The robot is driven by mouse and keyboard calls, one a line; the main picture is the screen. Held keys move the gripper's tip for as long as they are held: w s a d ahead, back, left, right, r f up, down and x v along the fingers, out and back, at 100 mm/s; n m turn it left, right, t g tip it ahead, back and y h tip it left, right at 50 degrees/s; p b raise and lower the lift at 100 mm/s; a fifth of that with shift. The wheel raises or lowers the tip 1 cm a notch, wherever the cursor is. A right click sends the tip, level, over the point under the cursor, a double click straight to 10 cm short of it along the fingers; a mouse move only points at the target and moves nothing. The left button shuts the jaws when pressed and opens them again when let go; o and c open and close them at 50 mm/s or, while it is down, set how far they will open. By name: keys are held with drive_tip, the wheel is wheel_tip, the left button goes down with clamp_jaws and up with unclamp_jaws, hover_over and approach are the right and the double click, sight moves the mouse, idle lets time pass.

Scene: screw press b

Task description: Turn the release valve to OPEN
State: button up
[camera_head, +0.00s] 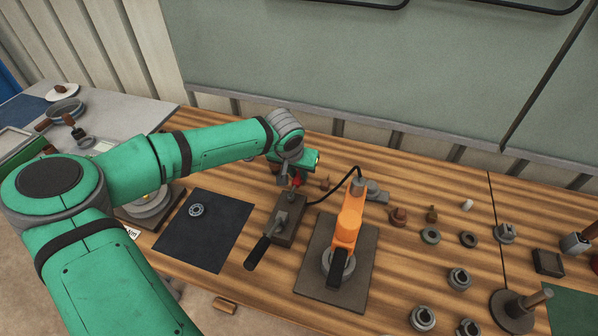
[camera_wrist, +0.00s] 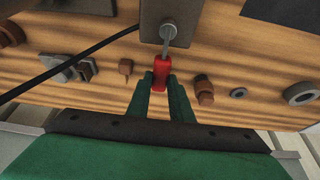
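The release valve's red handle (camera_wrist: 160,72) sits on a thin metal stem that comes out of the grey pump block (camera_wrist: 168,18) in the wrist view. The red handle (camera_head: 297,181) also shows small in the head view, just behind the pump block (camera_head: 287,222). My gripper (camera_wrist: 160,80) has its two green fingers close along both sides of the red handle, with a narrow gap filled by it, and looks shut on it. No OPEN mark is readable, so I cannot tell the valve's setting.
The pump's black lever (camera_head: 258,252) points toward the front. A black hose (camera_head: 328,192) runs from the pump to the orange press (camera_head: 347,222) on a dark plate (camera_head: 312,268). A dark mat (camera_head: 205,238) lies left; several metal parts lie right.

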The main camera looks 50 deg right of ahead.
sight(294, 188)
drive_tip(key=o, duration=0.4)
drive_tip(key=shift+r, duration=0.1)
drive_tip(key=v, duration=1)
drive_tip(key=shift+s+a+r, duration=0.1)
drive_tip(key=shift+a+r, duration=0.05)
drive_tip(key=shift+r, duration=0.15)
